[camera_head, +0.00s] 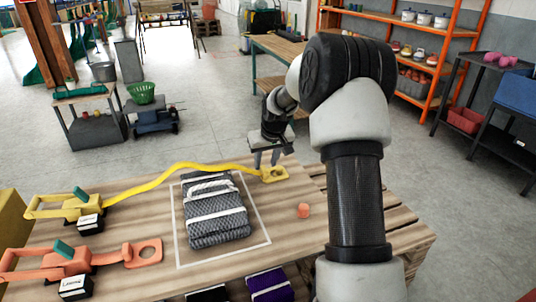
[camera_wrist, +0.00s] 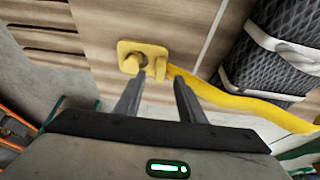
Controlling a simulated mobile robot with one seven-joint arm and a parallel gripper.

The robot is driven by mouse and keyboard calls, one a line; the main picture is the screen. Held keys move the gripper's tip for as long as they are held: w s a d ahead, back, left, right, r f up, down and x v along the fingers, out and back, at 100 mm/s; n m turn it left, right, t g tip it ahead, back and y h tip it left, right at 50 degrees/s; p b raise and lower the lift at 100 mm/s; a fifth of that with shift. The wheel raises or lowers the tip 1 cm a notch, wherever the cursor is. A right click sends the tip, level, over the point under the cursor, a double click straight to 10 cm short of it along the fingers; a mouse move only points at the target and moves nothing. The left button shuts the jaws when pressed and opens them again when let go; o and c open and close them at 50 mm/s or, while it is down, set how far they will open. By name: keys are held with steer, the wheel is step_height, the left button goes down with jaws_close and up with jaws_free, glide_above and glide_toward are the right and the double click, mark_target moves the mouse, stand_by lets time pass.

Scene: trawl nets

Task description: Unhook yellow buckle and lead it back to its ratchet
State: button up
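The yellow buckle (camera_head: 276,174) lies at the table's far right part. In the wrist view the buckle (camera_wrist: 130,47) is a flat plate with a round stud in its hole. A yellow strap (camera_head: 150,185) runs from it along the far edge of the bundle to the yellow ratchet (camera_head: 70,206) at the left. The strap also shows in the wrist view (camera_wrist: 235,101). My gripper (camera_head: 266,163) is just above the buckle, fingers pointing down. In the wrist view my gripper (camera_wrist: 158,80) has its fingers apart, nothing between them, with the buckle just beyond the tips.
A grey net bundle (camera_head: 216,215) with white bands lies inside a white outline. An orange ratchet (camera_head: 62,264) with its orange buckle (camera_head: 144,254) lies at the front left. A small orange stud (camera_head: 304,210) stands right of the bundle. Bare wood surrounds it.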

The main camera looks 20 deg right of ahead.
mark_target(265, 168)
steer(key=shift+x, duration=1.7)
jaws_close()
steer(key=shift+d, duration=0.15)
steer(key=shift+d, duration=0.3)
steer(key=shift+r, duration=0.25)
steer(key=shift+r+p, duration=0.3)
steer(key=shift+r, duration=0.1)
